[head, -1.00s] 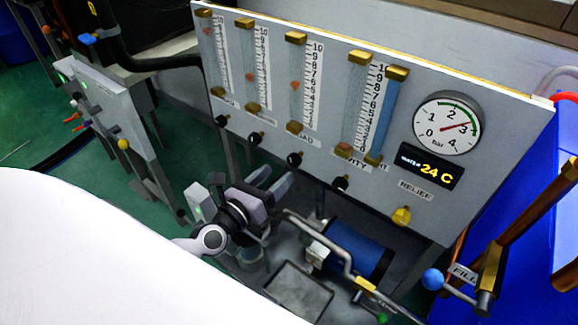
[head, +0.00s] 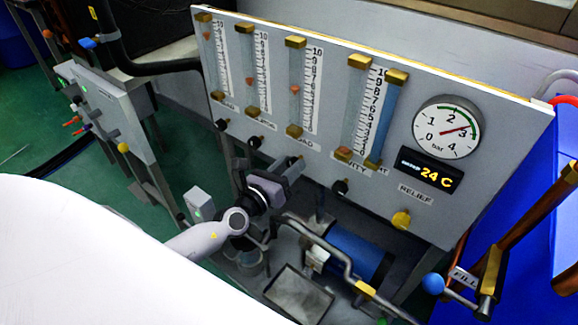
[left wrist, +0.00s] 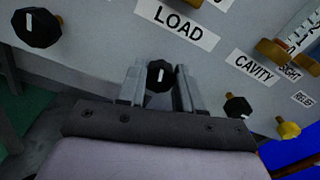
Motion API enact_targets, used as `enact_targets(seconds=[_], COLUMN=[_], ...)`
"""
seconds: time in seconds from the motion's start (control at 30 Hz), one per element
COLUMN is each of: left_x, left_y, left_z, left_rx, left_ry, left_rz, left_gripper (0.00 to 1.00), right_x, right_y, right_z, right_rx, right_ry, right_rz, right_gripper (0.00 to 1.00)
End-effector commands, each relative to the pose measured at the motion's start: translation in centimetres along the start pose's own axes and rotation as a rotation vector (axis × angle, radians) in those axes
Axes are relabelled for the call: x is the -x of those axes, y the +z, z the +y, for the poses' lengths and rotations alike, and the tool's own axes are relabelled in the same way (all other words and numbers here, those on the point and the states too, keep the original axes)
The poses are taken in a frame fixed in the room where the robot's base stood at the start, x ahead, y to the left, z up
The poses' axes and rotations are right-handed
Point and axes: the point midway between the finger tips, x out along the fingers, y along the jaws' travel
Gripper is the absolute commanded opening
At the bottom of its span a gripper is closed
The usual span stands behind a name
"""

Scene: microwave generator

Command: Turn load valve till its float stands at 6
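The load valve knob (left wrist: 160,75), black with a white mark, is below the LOAD label (left wrist: 178,24) in the left wrist view. My left gripper (left wrist: 159,90) has its two fingers on either side of the knob, with slim gaps; contact is not clear. In the head view my left gripper (head: 290,170) is at the lower panel and hides this knob. The load tube (head: 297,105) is the third from the left; its orange float (head: 295,88) stands at roughly 5 to 6, too small to read exactly. My right gripper is not in view.
Neighbouring black knobs are close: one at left (left wrist: 37,28) and the cavity knob (left wrist: 237,107) at right. A yellow relief knob (head: 401,220) is farther right. A pressure gauge (head: 447,130) and 24 C display (head: 430,168) are on the panel. Pipes and a blue cylinder (head: 355,248) lie below.

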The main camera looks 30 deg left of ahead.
Motion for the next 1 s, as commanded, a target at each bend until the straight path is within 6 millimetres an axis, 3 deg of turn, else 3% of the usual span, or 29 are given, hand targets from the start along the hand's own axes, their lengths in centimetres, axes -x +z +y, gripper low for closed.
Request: enact_targets(seconds=[0.7,0.73,0.8,1.0], left_x=[0.05,0.05,0.05,0.04], left_y=[-0.02,-0.02,-0.02,-0.02], left_z=[0.07,0.07,0.07,0.07], left_rx=[0.123,0.123,0.123,0.122], left_ry=[0.001,0.001,0.001,0.0], left_rz=[0.0,0.0,0.0,0.0], left_gripper=[0.05,0.41,0.61,0.61], right_x=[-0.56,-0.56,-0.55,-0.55], right_y=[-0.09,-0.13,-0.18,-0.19], right_z=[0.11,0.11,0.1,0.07], right_rx=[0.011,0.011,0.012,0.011], right_ry=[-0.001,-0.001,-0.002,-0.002], right_rz=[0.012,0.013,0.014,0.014], right_gripper=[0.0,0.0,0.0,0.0])
